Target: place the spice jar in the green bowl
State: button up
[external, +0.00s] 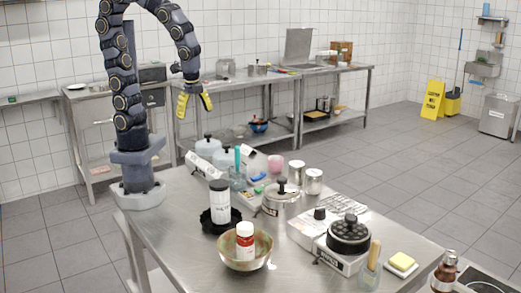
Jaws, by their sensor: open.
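The spice jar (245,241) is a small white jar with a white lid and a red band. It stands about upright inside the bowl (229,260), which is greenish-brown and sits near the front of the steel table. My gripper (195,106) has yellow fingers that are spread apart with nothing between them. It hangs high above the back of the table, up and to the left of the bowl, well clear of the jar. The base of the jar is hard to make out against the inside of the bowl.
Just behind the bowl, a white-and-black canister (220,201) stands at a black scalloped dish (207,225). A lidded steel pot (281,202) and a black round pan (349,236) on a scale-like unit stand to the right. Bottles and boxes crowd the back.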

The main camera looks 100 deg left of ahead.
jog(key=s+r+n+g+h, duration=0.1)
jog(key=s+r+n+h, duration=0.1)
jog(key=s+n, duration=0.7)
jog(key=shift+r, duration=0.1)
dwell(0.7)
